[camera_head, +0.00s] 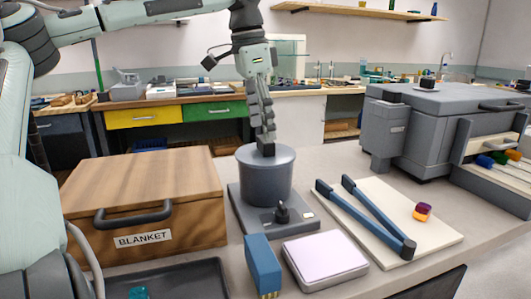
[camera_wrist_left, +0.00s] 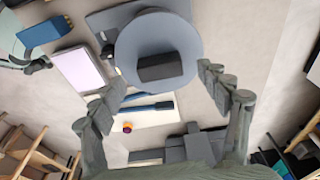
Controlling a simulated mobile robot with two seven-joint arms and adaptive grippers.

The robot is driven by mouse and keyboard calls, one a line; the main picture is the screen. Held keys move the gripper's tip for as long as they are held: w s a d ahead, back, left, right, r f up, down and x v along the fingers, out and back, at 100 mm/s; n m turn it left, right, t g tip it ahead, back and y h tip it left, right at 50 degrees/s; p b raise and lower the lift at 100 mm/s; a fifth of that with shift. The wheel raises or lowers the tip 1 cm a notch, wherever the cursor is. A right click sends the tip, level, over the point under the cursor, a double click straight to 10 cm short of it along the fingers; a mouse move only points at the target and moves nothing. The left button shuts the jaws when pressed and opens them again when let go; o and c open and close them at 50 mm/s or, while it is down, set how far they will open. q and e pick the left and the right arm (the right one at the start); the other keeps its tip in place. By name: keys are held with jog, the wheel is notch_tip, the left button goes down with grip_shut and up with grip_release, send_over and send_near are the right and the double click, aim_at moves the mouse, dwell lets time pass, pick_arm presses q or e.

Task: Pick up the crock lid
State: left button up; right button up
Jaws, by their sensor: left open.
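The crock (camera_head: 267,180) is a grey cylinder standing on a grey hot plate (camera_head: 300,222) on the table. Its round grey lid (camera_head: 250,155) is on top, with a dark block-shaped knob (camera_head: 267,150). In the left wrist view the lid (camera_wrist_left: 135,40) fills the upper middle, and the knob (camera_wrist_left: 162,67) shows between the fingertips. My left gripper (camera_head: 265,136) points down just over the knob, its fingers overlapping in the head view. In the wrist view its two fingers (camera_wrist_left: 163,76) are spread on either side, with nothing held. Contact with the knob cannot be told.
A wooden box labelled BLANKET (camera_head: 145,200) stands left of the crock. A blue block (camera_head: 262,265), a pale-topped flat device (camera_head: 325,261) and a board (camera_head: 432,232) with blue tongs (camera_head: 362,215) lie in front and right. A grey furnace-like machine (camera_head: 440,120) stands back right.

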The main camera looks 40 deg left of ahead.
aim_at(266, 149)
pick_arm(q)
jog(key=f, duration=0.3)
jog(key=shift+w+d+f, duration=0.1)
jog(key=shift+w+d, duration=0.05)
jog(key=shift+w, duration=0.1)
jog(key=c, duration=1.3)
